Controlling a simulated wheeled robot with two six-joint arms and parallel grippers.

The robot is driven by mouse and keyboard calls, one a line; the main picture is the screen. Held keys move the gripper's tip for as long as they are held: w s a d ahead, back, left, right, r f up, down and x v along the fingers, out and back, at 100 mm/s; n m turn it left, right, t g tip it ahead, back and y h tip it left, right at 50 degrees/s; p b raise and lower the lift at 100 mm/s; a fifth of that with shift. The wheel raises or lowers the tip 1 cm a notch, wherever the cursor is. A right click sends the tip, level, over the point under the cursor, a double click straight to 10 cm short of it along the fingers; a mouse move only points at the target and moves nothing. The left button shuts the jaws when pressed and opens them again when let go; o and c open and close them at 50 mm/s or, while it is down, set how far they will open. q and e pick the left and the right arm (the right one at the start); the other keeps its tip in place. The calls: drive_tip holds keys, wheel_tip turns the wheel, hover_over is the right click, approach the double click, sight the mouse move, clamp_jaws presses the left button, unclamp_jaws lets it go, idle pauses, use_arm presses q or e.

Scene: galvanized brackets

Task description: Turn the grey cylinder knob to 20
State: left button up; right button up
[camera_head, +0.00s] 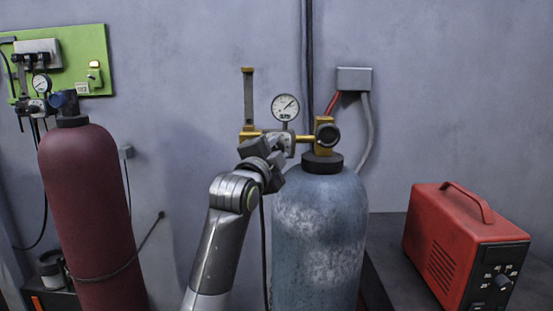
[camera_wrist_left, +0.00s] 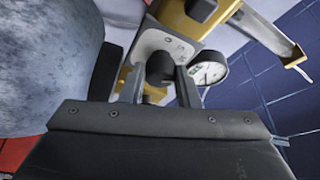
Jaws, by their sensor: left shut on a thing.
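The grey cylinder (camera_head: 318,235) stands upright in the middle of the head view, with worn blue-grey paint and a brass regulator (camera_head: 304,139) on top. My left gripper (camera_head: 273,148) reaches the front of the regulator and hides most of its pale dial plate. In the wrist view the dark knob (camera_wrist_left: 158,68) sits between the two fingers of the left gripper (camera_wrist_left: 157,82), which are shut on it. The plate (camera_wrist_left: 165,41) behind it has small marks, too small to read. My right gripper is not in view.
A round white gauge (camera_head: 285,107) stands above the regulator, and a black round knob (camera_head: 328,134) is at its right. A dark red cylinder (camera_head: 90,205) stands at left, below a green board (camera_head: 100,48). A red machine (camera_head: 455,245) stands at right.

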use_arm(q)
drive_tip(key=m+b, duration=0.1)
drive_tip(key=m, duration=0.1)
drive_tip(key=m+g+b, duration=0.1)
drive_tip(key=m, duration=0.1)
drive_tip(key=shift+r+m+g, duration=0.1)
drive_tip(key=shift+m+g, duration=0.2)
drive_tip(key=m+g+y+b, duration=0.1)
drive_tip(key=m, duration=0.3)
drive_tip(key=shift+r, duration=0.15)
drive_tip(key=m+g+y+b, duration=0.1)
drive_tip(key=m+y+b, duration=0.1)
drive_tip(key=m, duration=0.2)
drive_tip(key=shift+r, duration=0.2)
drive_tip(key=shift+d+r+m+g+y+b, duration=0.15)
drive_tip(key=shift+m+g+y+b, duration=0.25)
drive_tip(key=shift+m+y, duration=0.7)
drive_tip(key=shift+r+m, duration=0.1)
drive_tip(key=shift+m, duration=0.2)
drive_tip(key=o, duration=1)
drive_tip(key=shift+w+f, duration=0.1)
drive_tip(key=shift+f, duration=0.15)
drive_tip(key=shift+c, duration=0.2)
